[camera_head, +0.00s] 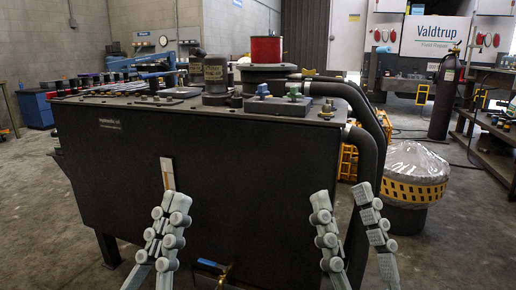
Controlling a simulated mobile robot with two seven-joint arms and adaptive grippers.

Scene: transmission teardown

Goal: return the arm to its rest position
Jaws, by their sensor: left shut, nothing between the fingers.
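My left gripper (168,208) is at the lower left of the head view, fingers together and empty, in front of the dark front wall of the large transmission bench (110,165). My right gripper (342,204) is at the lower right of centre. Its two fingers stand wide apart with nothing between them, in front of the bench's right end. Both grippers point upward, below the level of the bench top. Only the fingers show; the wrists and the rest of both arms are out of view.
Dark hoses (365,145) curve down at the bench's right end, close to my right gripper. A red spool (266,50) and other parts stand on the bench top. A wrapped drum (413,175) with a yellow band stands at right. Open floor (455,255) lies at lower right.

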